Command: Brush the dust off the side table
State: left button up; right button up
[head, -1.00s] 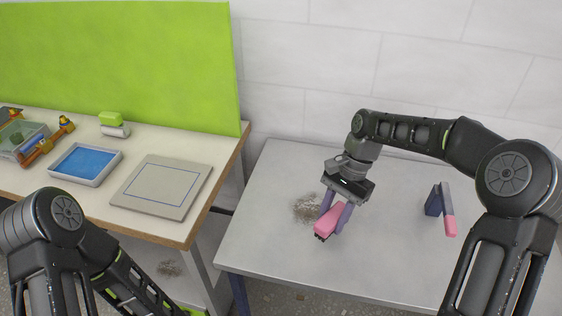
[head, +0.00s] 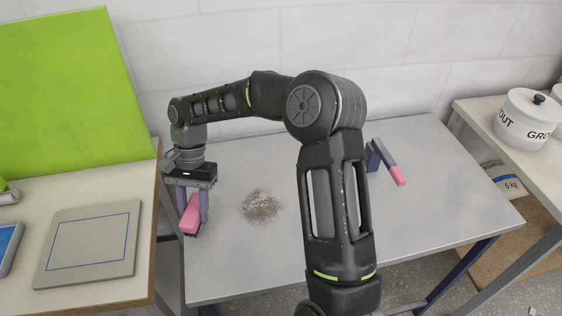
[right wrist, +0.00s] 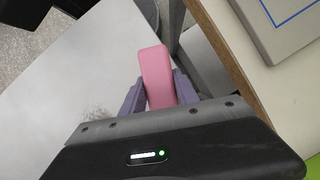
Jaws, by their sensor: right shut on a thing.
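The side table (head: 300,150) is a light grey top against the tiled wall. A patch of brown-grey dust (head: 262,206) lies on it, left of centre. I cannot tell whether the brush touches the top. My left gripper is out of view.
A bench with a grey plate (head: 88,243) and a green panel (head: 75,90) borders the left. A shelf with a white lidded pot (head: 526,120) is at right.

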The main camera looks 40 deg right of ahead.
jog(key=d+r+m+p, duration=0.1)
jog(key=d+m+p, duration=0.1)
jog(key=d, duration=0.1)
jog(key=s+d+r+m+t+p, duration=0.1)
jog(key=d+m+p, duration=0.1)
jog(key=d+p, duration=0.1)
jog(key=s+d+r+m+t+y+p, duration=0.1)
jog(key=d+r+m+p, duration=0.1)
jog(key=d, duration=0.3)
jog(key=shift+s, duration=0.25)
jog(key=s+d+r+m+t+p, duration=0.1)
jog(key=s+d+m+p, duration=0.1)
jog(key=d, duration=0.4)
jog(key=s+d+r+m+t+p, duration=0.1)
jog(key=s+d+m+t+p, duration=0.1)
jog(key=d+m, duration=0.3)
jog(key=shift+s+d+h+p, duration=0.3)
jog(key=shift+s+d+p, duration=0.1)
jog(key=shift+s+p, duration=0.15)
